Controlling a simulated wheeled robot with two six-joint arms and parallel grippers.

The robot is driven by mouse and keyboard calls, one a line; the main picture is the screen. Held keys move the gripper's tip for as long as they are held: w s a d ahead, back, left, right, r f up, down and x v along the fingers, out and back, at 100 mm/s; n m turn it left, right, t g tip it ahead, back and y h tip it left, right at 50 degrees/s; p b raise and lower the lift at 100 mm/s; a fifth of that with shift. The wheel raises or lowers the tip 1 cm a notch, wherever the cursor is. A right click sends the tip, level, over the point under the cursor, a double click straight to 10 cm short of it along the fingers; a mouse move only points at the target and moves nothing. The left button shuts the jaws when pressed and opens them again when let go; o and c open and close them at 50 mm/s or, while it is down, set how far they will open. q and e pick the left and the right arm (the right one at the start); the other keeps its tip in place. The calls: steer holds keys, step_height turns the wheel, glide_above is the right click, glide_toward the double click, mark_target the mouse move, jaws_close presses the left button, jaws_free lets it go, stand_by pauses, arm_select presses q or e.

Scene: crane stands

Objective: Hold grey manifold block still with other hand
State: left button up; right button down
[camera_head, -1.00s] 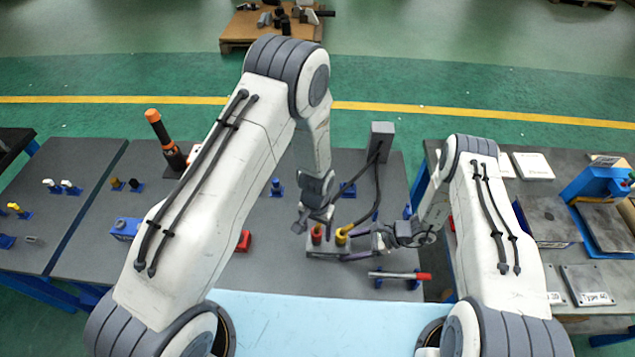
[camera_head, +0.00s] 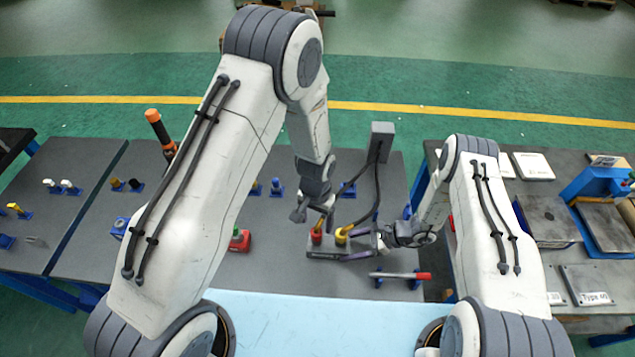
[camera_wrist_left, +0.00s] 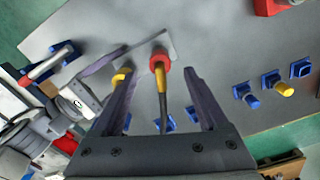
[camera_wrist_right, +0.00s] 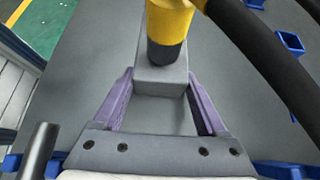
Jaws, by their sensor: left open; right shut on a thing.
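The grey manifold block (camera_head: 355,253) lies on the dark table in the head view, with a red fitting (camera_head: 316,237) and a yellow fitting (camera_head: 342,235) on top. My right gripper (camera_head: 364,243) is shut on the block's right end. The right wrist view shows the block (camera_wrist_right: 162,76) between its fingers, the yellow fitting (camera_wrist_right: 168,22) rising above. My left gripper (camera_head: 314,212) is open above the red fitting. In the left wrist view, the red fitting (camera_wrist_left: 160,57) and its yellow-sleeved hose (camera_wrist_left: 161,80) appear between the spread fingers, without visible contact.
Two dark hoses run from the fittings to a grey post (camera_head: 382,138) behind the block. A red-handled tool (camera_head: 405,275) rests on blue supports in front. A red object (camera_head: 240,239) and small blue holders (camera_head: 277,187) stand to the left. A second table is at right.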

jaws_free()
arm_select(q)
step_height(320, 180, up, 12)
steer(key=shift+f, duration=0.25)
arm_select(e)
steer(key=shift+d+r, duration=0.1)
